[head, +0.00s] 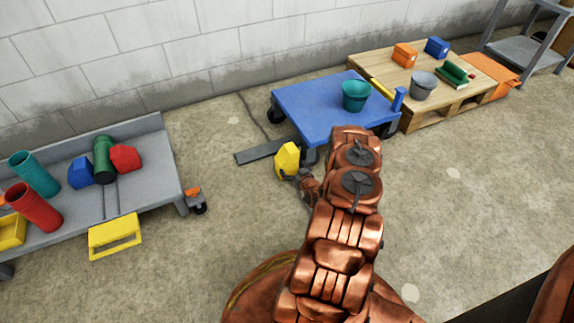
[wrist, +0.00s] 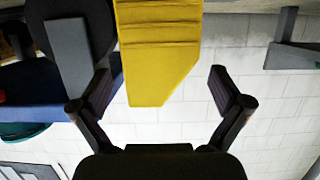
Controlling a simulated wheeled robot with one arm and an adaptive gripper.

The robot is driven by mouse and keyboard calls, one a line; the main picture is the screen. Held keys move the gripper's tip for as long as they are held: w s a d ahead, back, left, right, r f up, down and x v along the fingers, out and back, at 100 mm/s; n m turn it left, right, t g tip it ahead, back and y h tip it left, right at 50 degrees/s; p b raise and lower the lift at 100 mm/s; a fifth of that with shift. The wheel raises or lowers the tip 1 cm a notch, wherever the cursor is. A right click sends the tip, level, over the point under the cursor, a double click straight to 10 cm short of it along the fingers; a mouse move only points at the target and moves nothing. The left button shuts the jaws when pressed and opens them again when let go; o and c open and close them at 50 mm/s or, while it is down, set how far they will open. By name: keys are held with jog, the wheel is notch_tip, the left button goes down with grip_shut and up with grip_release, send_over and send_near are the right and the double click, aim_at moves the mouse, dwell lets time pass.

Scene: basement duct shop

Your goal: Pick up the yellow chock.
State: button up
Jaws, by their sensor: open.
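The yellow chock (head: 287,159) stands on the floor at the near left corner of the blue cart, beside its wheel. In the wrist view, which looks upside down, the ribbed yellow chock (wrist: 158,50) comes in from the top edge, so part of it is out of frame. My gripper (head: 295,177) is low, just on the near side of the chock. I see no clear contact.
The blue cart (head: 310,105) carries a teal bucket (head: 356,96). A dark grey plate (head: 262,150) lies left of the chock. A wooden pallet (head: 440,75) holds several items at the right. A grey flatbed cart (head: 140,180) stands left.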

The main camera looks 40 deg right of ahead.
aim_at(290, 163)
jog(key=b+x, duration=0.2)
jog(key=x, duration=0.3)
jog(key=shift+r, duration=0.2)
jog(key=c, duration=1.1)
jog(key=shift+r, duration=0.15)
